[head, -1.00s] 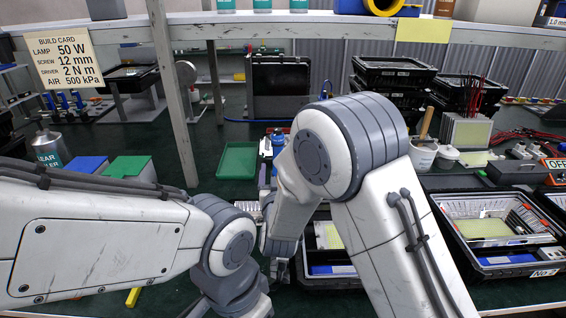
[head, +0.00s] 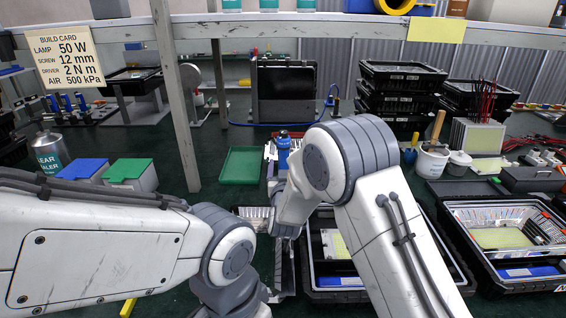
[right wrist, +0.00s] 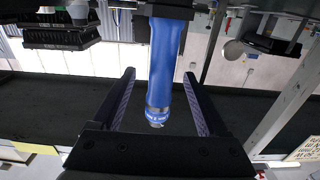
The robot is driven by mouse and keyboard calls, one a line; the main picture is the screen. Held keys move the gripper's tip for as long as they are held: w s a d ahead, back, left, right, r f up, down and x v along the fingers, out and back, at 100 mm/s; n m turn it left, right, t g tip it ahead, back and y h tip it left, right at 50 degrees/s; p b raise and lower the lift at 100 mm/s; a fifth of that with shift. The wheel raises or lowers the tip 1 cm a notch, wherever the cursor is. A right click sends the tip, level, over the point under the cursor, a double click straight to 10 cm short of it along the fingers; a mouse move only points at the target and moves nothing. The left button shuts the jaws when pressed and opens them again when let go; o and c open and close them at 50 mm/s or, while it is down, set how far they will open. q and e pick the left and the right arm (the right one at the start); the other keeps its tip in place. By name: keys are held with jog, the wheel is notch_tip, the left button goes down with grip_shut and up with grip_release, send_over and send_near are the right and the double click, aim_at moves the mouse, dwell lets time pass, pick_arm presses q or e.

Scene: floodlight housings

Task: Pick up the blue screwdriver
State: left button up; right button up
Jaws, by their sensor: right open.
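My right gripper (right wrist: 160,74) is open, with one dark finger on each side of the handle. Gaps show on both sides, so the fingers do not appear to touch it. In the head view, a blue upright handle (head: 283,150) stands just beyond my right forearm and looks like the same tool. The right fingers are not clear there. My left arm crosses the lower left; its gripper is out of the picture.
A green tray (head: 241,163) lies left of the blue handle. A shelf post (head: 175,110) stands further left. Open black cases (head: 455,262) with silver inserts lie at the right. Stacked black crates (head: 400,75) and a white pot (head: 432,162) stand behind them.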

aim_at(283, 163)
jog(key=w, duration=0.3)
jog(key=shift+w+a, duration=0.1)
jog(key=shift+a, duration=0.05)
jog(key=shift+c, duration=0.3)
grip_shut()
jog(key=shift+r, duration=0.1)
jog(key=shift+r, duration=0.1)
